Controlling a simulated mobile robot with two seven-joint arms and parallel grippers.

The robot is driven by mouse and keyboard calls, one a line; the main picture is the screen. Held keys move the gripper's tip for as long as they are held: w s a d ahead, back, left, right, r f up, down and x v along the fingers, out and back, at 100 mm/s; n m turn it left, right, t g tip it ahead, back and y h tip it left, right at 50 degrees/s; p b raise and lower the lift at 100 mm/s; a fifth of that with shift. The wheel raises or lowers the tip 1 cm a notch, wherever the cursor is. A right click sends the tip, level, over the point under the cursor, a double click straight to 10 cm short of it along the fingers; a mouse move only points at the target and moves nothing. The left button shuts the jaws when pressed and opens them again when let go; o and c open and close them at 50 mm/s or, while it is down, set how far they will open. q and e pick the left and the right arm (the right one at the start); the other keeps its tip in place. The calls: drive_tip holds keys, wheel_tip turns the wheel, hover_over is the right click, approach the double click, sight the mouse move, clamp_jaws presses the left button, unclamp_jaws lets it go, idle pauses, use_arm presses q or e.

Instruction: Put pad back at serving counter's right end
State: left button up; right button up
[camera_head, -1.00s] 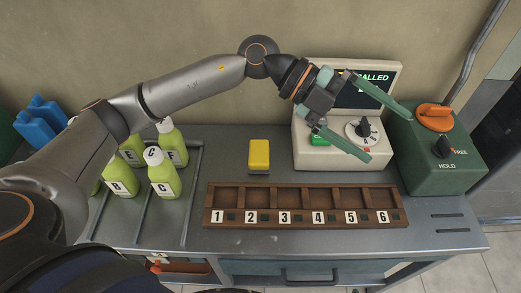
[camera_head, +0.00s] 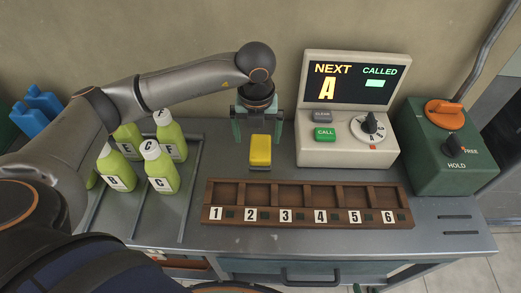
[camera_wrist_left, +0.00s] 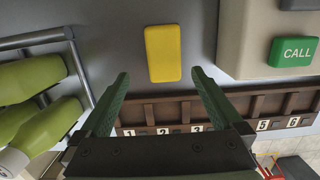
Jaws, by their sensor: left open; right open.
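A yellow pad (camera_head: 260,152) lies on the grey metal counter (camera_head: 300,236), behind the numbered wooden rack. It also shows in the left wrist view (camera_wrist_left: 163,53), ahead of the fingertips. My left gripper (camera_head: 257,131) is open and points down just behind and above the pad, with a green finger toward each side of it. In the left wrist view the open fingers (camera_wrist_left: 160,77) have nothing between them, and the pad appears apart from them. My right gripper is not in view.
The wooden rack (camera_head: 310,187) has empty slots. Green bottles (camera_head: 161,169) stand in a rail at left. A caller unit (camera_head: 348,82) reads "NEXT A". A green control box (camera_head: 446,147) stands on the right end. Counter space in front of it is clear.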

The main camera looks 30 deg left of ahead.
sight(261, 146)
use_arm(q)
drive_tip(key=shift+w+f, duration=0.1)
drive_tip(key=shift+f, duration=0.8)
drive_tip(key=shift+w+f, duration=0.3)
drive_tip(key=shift+f, duration=0.55)
drive_tip(key=shift+w+f, duration=0.25)
drive_tip(key=shift+f, duration=0.6)
drive_tip(key=shift+w+f, duration=0.3)
drive_tip(key=shift+f, duration=0.55)
drive_tip(key=shift+c, duration=0.4)
drive_tip(key=c, duration=1.4)
drive_tip(key=shift+r, duration=0.1)
